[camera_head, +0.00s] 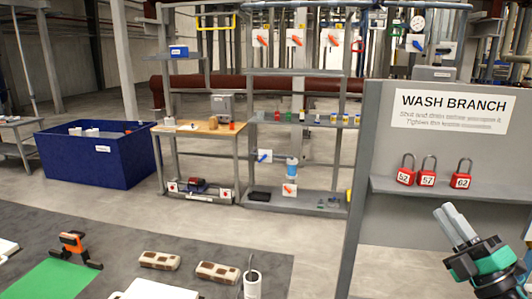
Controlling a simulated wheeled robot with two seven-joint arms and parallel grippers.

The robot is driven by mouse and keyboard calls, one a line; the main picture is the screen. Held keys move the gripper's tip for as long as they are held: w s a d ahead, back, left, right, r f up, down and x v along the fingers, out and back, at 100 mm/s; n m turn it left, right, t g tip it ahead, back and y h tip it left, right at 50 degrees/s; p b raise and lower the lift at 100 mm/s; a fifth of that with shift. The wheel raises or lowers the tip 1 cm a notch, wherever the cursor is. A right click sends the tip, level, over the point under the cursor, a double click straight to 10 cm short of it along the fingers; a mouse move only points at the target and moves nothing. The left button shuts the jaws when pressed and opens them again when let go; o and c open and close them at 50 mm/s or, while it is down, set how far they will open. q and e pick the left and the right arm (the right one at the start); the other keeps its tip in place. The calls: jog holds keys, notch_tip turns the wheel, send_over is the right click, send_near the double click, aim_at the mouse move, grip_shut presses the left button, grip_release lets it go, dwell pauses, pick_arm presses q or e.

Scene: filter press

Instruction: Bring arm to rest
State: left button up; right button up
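My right gripper (450,218) is at the lower right, in front of the grey panel with the WASH BRANCH sign (452,110). Its two grey fingers point up and left and lie close together, with nothing seen between them. It is below and apart from the shelf (455,192) on that panel. My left gripper and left arm are not in view.
Red padlocks (428,179) stand on the panel's shelf. A dark mat (215,235) at the lower left bears a green sheet (52,281), an orange and black device (72,243), two brown-white blocks (160,260) and a white cup (252,286). A blue bin (95,165) stands behind.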

jog(key=s+f+m+g+h, duration=0.3)
jog(key=f+m+g+h, duration=0.3)
jog(key=f+m, duration=0.6)
jog(key=s+f+m+g+h, duration=0.3)
jog(key=f+m+h, duration=0.45)
jog(key=f, duration=0.85)
jog(key=s+a+f+m+g+y, duration=0.1)
jog(key=s+a+f+g+y, duration=0.1)
jog(key=s+a+f+g, duration=0.45)
jog(key=s+a+f+m+g+y, duration=0.2)
jog(key=s+a+f+g+y, duration=0.15)
jog(key=s+a+f, duration=0.6)
jog(key=s+d+f+g+h, duration=0.1)
jog(key=s+d+f, duration=0.1)
jog(key=f, duration=1.3)
jog(key=s+d+f+g, duration=0.1)
jog(key=f, duration=1.4)
jog(key=s+d+f, duration=0.1)
jog(key=s+f, duration=0.8)
jog(key=s+d+f, duration=0.2)
jog(key=s+f, duration=0.7)
jog(key=shift+s+d+f+n+g, duration=0.25)
jog(key=shift+s+d+n+g, duration=0.05)
jog(key=shift+s+n+g, duration=0.1)
